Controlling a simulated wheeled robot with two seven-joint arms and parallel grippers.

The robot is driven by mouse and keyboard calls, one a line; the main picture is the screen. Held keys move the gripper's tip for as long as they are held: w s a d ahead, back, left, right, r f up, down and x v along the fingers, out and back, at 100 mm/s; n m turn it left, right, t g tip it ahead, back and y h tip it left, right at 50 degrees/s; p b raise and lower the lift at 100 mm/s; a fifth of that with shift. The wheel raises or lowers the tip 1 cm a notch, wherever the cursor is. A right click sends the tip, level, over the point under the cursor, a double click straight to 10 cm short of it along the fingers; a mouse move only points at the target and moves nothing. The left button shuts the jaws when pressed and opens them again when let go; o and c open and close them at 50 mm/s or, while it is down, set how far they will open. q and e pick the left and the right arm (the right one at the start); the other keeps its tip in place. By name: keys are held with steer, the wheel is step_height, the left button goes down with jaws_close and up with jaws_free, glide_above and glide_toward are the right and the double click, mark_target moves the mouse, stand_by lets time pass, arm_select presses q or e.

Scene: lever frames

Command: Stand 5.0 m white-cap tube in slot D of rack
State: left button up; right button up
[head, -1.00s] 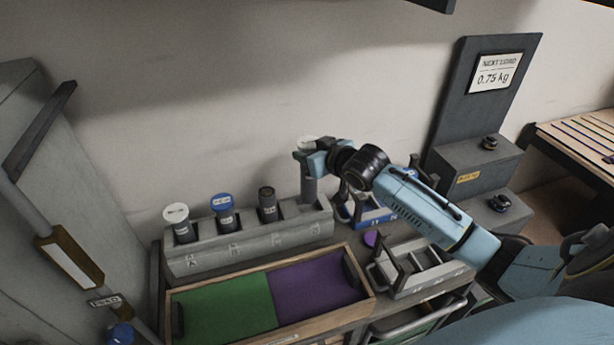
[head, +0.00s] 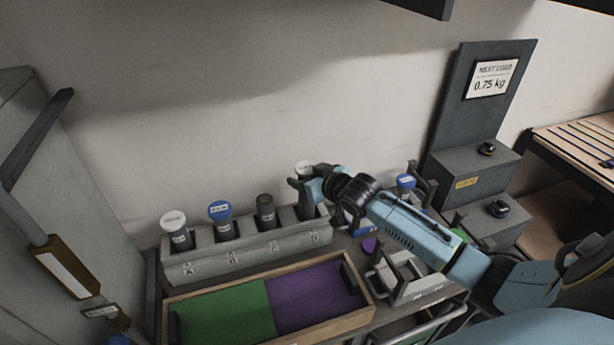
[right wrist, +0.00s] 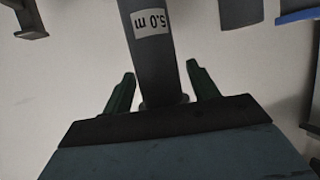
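The grey 5.0 m tube (right wrist: 154,55) shows its label upside down in the right wrist view. In the head view its white cap (head: 306,167) is at the right end of the grey rack (head: 245,257), where the tube (head: 307,205) stands upright in the rightmost slot. Its lower end is hidden by the rack wall. My right gripper (head: 305,184) is at the tube just below the cap. In the right wrist view its green fingers (right wrist: 160,72) are spread on either side of the tube, with a gap at least on the right. My left gripper is out of view.
Tubes with white (head: 173,221), blue (head: 219,210) and dark (head: 264,199) caps fill the rack's other slots. A tray with green and purple halves (head: 178,298) lies in front. A grey holder (head: 400,280) and another blue-capped tube (head: 405,181) are to the right.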

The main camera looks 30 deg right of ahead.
steer(key=shift+r, duration=0.25)
steer(key=a+v, duration=0.1)
steer(key=v, duration=1.1)
steer(key=shift+d+p, duration=0.35)
steer(key=shift+d, duration=0.1)
